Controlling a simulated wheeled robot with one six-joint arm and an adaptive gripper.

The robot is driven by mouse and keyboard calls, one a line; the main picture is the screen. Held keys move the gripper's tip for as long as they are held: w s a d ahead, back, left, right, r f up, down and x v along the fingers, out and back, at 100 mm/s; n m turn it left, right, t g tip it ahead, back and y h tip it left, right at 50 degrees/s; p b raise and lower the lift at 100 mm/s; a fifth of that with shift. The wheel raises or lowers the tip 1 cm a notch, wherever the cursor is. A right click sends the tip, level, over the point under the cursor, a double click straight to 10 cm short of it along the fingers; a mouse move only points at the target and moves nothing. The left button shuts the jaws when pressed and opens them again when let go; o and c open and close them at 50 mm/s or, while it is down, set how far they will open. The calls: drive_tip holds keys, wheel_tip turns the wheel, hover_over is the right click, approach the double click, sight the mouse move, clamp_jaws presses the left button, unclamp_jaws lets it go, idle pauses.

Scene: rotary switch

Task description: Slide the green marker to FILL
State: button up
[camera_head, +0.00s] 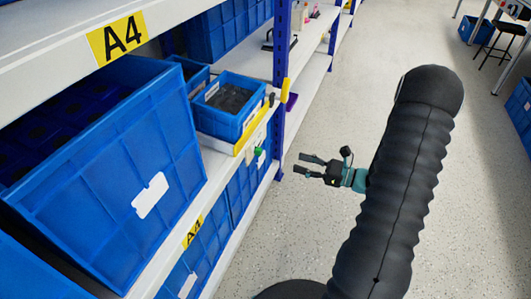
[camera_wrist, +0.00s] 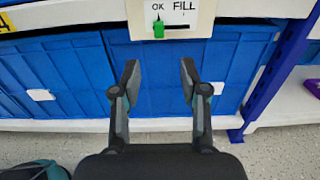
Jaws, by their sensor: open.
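The green marker (camera_wrist: 158,29) is on a pale label panel (camera_wrist: 203,20) in the wrist view, under the word OK. A dark slot runs right from it below the word FILL. In the head view the green marker (camera_head: 258,151) shows small on the shelf's front edge. My gripper (camera_head: 304,165) is open and empty, out in the aisle to the right of the shelf and apart from the panel. In the wrist view my gripper (camera_wrist: 157,75) has its two fingers spread, below the marker in the picture, with blue crates behind.
A blue bin with dark contents (camera_head: 230,104) stands on the shelf above the panel. A large blue crate (camera_head: 112,170) is at left. A blue shelf post (camera_wrist: 277,75) rises to the right of the panel. The aisle floor (camera_head: 330,110) is clear.

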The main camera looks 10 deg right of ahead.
sight(261, 152)
drive_tip(key=x, duration=1.2)
drive_tip(key=shift+w+a+p, duration=0.2)
drive_tip(key=shift+a+p, duration=0.15)
drive_tip(key=shift+p, duration=0.05)
clamp_jaws()
